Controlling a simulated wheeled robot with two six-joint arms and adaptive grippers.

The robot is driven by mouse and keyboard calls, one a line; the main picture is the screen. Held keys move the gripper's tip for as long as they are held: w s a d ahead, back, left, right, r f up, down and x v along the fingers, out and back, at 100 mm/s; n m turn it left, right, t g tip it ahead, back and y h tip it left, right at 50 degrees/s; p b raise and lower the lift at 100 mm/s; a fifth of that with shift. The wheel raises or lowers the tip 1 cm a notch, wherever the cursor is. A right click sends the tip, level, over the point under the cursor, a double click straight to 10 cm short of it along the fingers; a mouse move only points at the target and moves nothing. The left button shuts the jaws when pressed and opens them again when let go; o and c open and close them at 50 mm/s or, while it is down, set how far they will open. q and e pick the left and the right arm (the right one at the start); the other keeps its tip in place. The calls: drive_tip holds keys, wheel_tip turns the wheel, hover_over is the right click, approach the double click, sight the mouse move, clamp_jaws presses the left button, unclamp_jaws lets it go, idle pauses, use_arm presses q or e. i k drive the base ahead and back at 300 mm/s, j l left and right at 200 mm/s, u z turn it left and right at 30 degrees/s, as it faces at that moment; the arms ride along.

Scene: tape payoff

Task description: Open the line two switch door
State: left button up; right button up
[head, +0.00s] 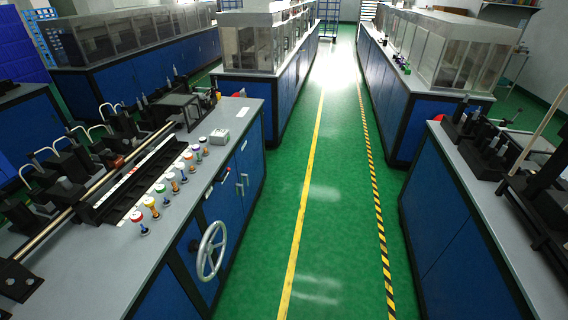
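Neither of my grippers is in view. A blue cabinet (185,248) under the left workbench has blue door panels on its aisle side. Two pale handles show on these panels, a slanted one (225,176) and an upright one (242,181). A grey spoked handwheel (211,250) sits on the same side, nearer to me. The panels around the handles look closed. I see no readable label that tells which door is the line two switch door.
A row of several coloured knobs (172,182) and a small white box (219,137) are on the left bench top (100,262). The green aisle floor (322,215) is clear, with yellow and striped lines. Another bench (462,215) stands at the right, with enclosed machines further back.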

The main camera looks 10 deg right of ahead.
sight(250, 160)
drive_tip(key=i+l+u, duration=0.1)
drive_tip(key=u, duration=0.35)
drive_tip(key=l+u, duration=0.1)
drive_tip(key=u, duration=0.35)
drive_tip(key=i+l+u, duration=0.1)
drive_tip(key=u, duration=0.35)
drive_tip(key=i+l+u, duration=0.1)
drive_tip(key=l+u, duration=0.35)
drive_tip(key=l, duration=1)
drive_tip(key=k+l+u, duration=0.1)
drive_tip(key=l+u, duration=0.3)
drive_tip(key=l, duration=1)
